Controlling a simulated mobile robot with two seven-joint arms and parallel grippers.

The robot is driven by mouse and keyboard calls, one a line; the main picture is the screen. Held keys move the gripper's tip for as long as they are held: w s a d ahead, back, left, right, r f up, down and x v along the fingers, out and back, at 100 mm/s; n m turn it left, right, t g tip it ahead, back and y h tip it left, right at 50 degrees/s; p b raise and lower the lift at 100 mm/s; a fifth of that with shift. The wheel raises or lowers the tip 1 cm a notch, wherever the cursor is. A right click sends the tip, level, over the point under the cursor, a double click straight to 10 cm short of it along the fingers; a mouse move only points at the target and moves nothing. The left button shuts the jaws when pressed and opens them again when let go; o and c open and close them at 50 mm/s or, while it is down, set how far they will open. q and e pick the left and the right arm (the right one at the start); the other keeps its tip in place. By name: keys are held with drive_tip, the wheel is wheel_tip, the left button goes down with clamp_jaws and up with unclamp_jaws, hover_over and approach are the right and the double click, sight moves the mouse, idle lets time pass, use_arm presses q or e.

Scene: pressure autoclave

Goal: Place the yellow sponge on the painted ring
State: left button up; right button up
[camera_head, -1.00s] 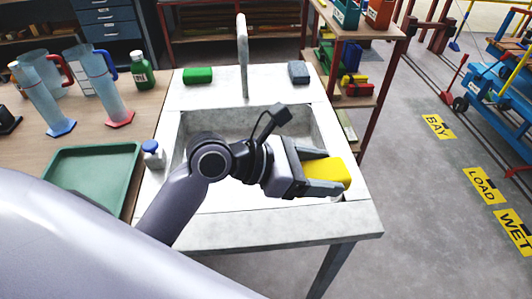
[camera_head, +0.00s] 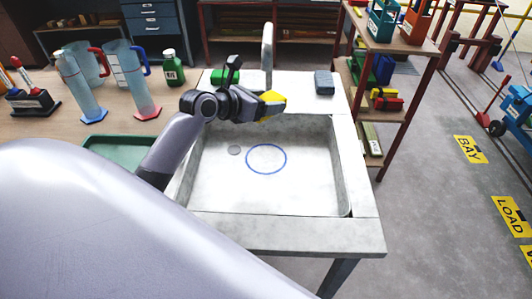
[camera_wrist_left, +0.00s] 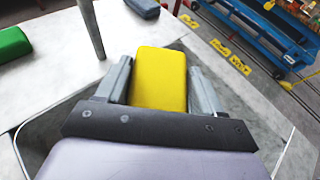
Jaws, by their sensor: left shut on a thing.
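The yellow sponge (camera_head: 272,104) is between the fingers of my left gripper (camera_head: 262,105), which is shut on it. In the head view they are above the back part of the sink, behind the ring. The sponge also shows in the left wrist view (camera_wrist_left: 160,78) between both fingers of the gripper (camera_wrist_left: 161,88). The painted ring (camera_head: 266,173) is a blue circle on the sink's pale floor, bare and fully visible. My right gripper is in neither view.
The sink (camera_head: 220,200) has raised walls and a drain (camera_head: 234,150) left of the ring. A tap (camera_head: 267,50) stands behind. A green sponge (camera_head: 224,77) and a grey-blue sponge (camera_head: 324,82) lie on the back ledge. A green tray (camera_head: 120,152) and jugs are at left.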

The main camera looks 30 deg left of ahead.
sight(264, 160)
use_arm(q)
wheel_tip(264, 160, down, 17)
drive_tip(key=shift+f, duration=0.1)
idle(0.4)
drive_tip(key=shift+d+f, duration=0.1)
drive_tip(key=shift+f, duration=0.05)
drive_tip(key=shift+f+b, duration=0.15)
drive_tip(key=shift+b, duration=0.25)
drive_tip(key=o, duration=1)
drive_tip(key=shift+r, duration=0.2)
drive_tip(key=shift+r+p, duration=0.2)
drive_tip(key=shift+p, duration=0.15)
drive_tip(key=shift+s, duration=0.4)
drive_tip(key=v, duration=1.1)
drive_tip(key=shift+s+r, duration=0.1)
